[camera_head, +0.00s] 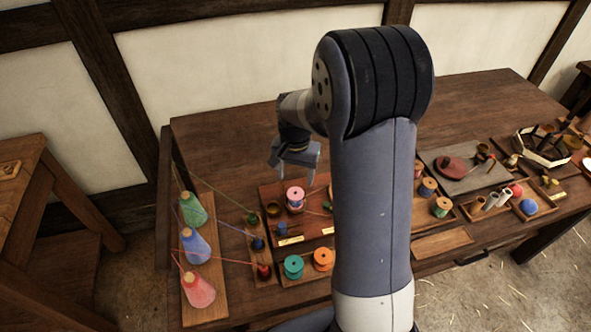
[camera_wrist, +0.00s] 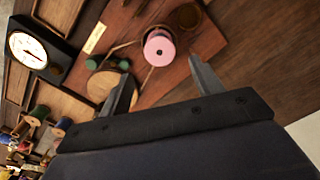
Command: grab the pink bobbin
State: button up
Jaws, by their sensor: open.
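The pink bobbin (camera_head: 295,198) stands upright on a reddish-brown wooden board (camera_head: 322,224) on the table in the head view. In the wrist view the pink bobbin (camera_wrist: 159,50) is seen from above, with a dark hole at its centre. My gripper (camera_head: 294,168) is above the board, a little behind and above the bobbin. In the wrist view my gripper (camera_wrist: 163,85) has its two fingers spread wide. The bobbin shows beyond the gap between the fingertips and is not between them. Nothing is held.
Teal (camera_head: 293,267) and orange (camera_head: 323,259) spools stand in front of the board. Green, blue and red cones (camera_head: 198,290) with threads stand at left. A dark cup (camera_head: 273,208) is close left of the bobbin. The table behind is bare (camera_head: 215,145).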

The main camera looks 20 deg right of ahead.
aim_at(295, 193)
notch_tip(295, 193, down, 8)
jog(key=b, duration=0.5)
jog(key=shift+f, duration=0.2)
jog(key=c, duration=0.7)
notch_tip(295, 193, up, 8)
jog(key=p, duration=0.5)
jog(key=shift+r+p, duration=0.15)
jog(key=shift+p, duration=0.2)
jog(key=shift+d, duration=0.1)
